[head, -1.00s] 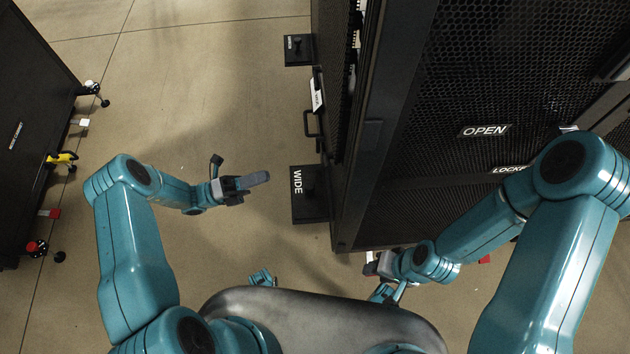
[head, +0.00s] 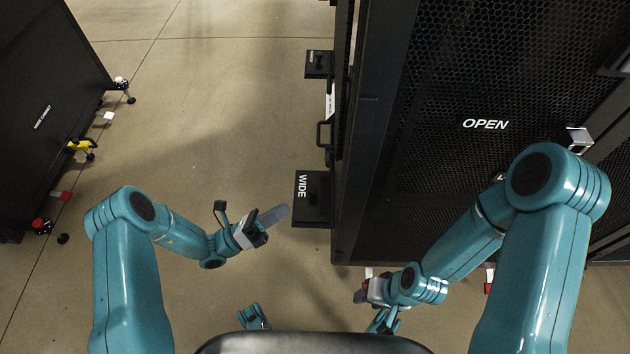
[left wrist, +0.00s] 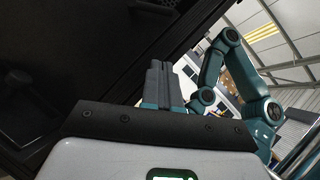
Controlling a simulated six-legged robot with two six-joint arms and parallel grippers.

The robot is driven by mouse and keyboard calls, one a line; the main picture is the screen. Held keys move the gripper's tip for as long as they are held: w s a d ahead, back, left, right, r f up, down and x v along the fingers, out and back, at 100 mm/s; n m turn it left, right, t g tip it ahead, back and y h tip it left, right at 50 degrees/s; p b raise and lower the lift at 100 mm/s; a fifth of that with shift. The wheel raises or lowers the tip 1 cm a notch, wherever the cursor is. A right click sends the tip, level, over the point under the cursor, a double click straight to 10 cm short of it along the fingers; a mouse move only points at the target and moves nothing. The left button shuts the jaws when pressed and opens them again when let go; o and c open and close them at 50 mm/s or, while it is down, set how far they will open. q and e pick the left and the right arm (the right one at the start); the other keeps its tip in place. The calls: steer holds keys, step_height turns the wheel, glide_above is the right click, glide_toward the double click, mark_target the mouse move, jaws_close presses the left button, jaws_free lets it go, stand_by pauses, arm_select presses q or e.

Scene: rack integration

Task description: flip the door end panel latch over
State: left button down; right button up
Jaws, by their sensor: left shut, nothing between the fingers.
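My left gripper (head: 275,216) is shut and empty, just left of a black plate marked WIDE (head: 312,198) on the rack's left side, and looks apart from it. In the left wrist view its fingers (left wrist: 159,85) are together, with a dark surface (left wrist: 60,50) filling the left and top. A small silver metal piece (head: 580,138) sits right of the OPEN label (head: 486,124) on the mesh door; I cannot tell if it is the latch. My right gripper (head: 364,291) is low beside the rack's bottom corner; its fingers are too small to read.
The tall black rack (head: 375,140) fills the right of the head view. A black handle (head: 324,135) and a second plate (head: 319,63) stick out from its left side. A dark cabinet (head: 45,120) stands at the left. The floor between is clear.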

mark_target(328, 166)
arm_select(q)
steer(key=w+a+r+b+x, duration=0.1)
steer(key=r+b+x, duration=0.1)
steer(key=x, duration=1)
steer(key=shift+w, duration=0.35)
steer(key=shift+r, duration=0.15)
steer(key=shift+r+n+t+y+p, duration=0.5)
steer(key=shift+n+p, duration=0.5)
steer(key=shift+p, duration=0.55)
steer(key=w+r+n+y+p, duration=0.1)
steer(key=n+p, duration=0.2)
steer(key=p, duration=0.1)
steer(key=w+r+n+y+p, duration=0.1)
steer(key=n+y+p, duration=0.1)
steer(key=n+p, duration=0.1)
steer(key=w+r+n+y+p, duration=0.1)
steer(key=r+n+y+p, duration=0.1)
steer(key=p, duration=0.3)
steer(key=shift+w+n+t+p, duration=0.1)
steer(key=shift+n+t+p, duration=0.25)
steer(key=shift+n, duration=0.25)
steer(key=shift+w+r, duration=0.1)
steer(key=shift+w, duration=0.1)
